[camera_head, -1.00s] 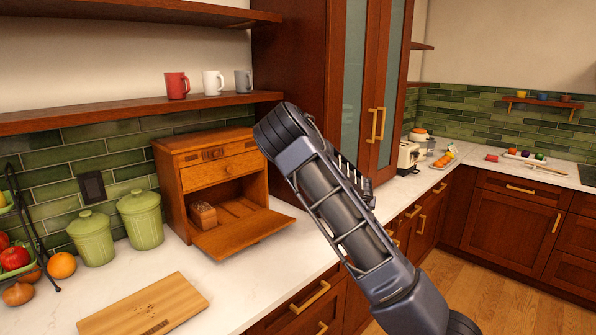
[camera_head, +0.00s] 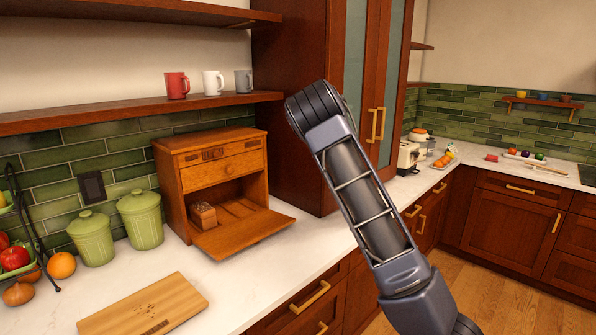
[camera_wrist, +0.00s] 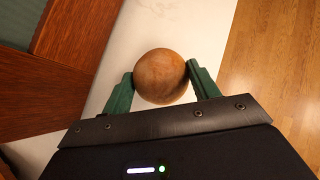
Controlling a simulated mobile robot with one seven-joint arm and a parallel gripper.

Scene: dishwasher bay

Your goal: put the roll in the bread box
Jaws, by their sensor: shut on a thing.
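The roll (camera_wrist: 160,75), round and brown, is between the two green fingers of my gripper (camera_wrist: 161,84) in the wrist view. My gripper is shut on it, above the white counter edge. In the head view my arm hides the gripper and the roll. The wooden bread box (camera_head: 212,160) stands on the counter left of my arm. Its front flap (camera_head: 243,235) is folded down and open. A brown loaf-like block (camera_head: 203,214) sits inside at the left.
A cutting board (camera_head: 143,306) lies on the counter in front of the box. Green canisters (camera_head: 140,220) stand to its left. A tall cabinet (camera_head: 300,110) rises right of the box. A shelf (camera_head: 150,110) with mugs hangs above. The counter right of the flap is clear.

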